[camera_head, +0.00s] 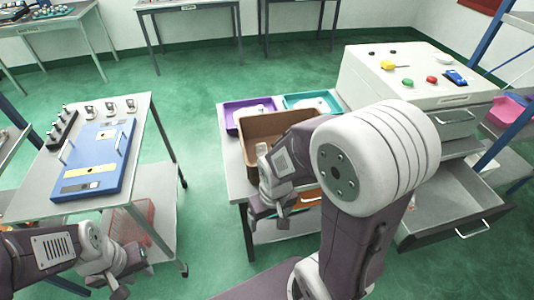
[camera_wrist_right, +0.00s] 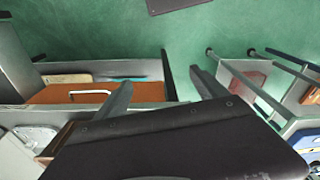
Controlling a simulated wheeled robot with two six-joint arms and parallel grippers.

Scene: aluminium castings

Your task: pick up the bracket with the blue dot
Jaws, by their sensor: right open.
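Several small metal brackets (camera_head: 109,106) stand in a row at the back of the left table (camera_head: 148,150). They are too small to tell whether one has a blue dot. My left gripper (camera_head: 122,278) is low at the left, in front of this table; its jaws are unclear. My right gripper (camera_head: 282,214) is at the front of the middle table (camera_head: 234,170), beside the brown bin (camera_head: 262,122). In the right wrist view its two fingers (camera_wrist_right: 163,92) are spread with nothing between them. My right arm hides part of the middle table and bin.
The left table holds a blue board (camera_head: 97,160) and a dark rack (camera_head: 62,130). A purple tray (camera_head: 230,108) and a teal tray (camera_head: 318,100) lie behind the brown bin. An open drawer (camera_head: 450,200) juts out at right. Green floor is free between the tables.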

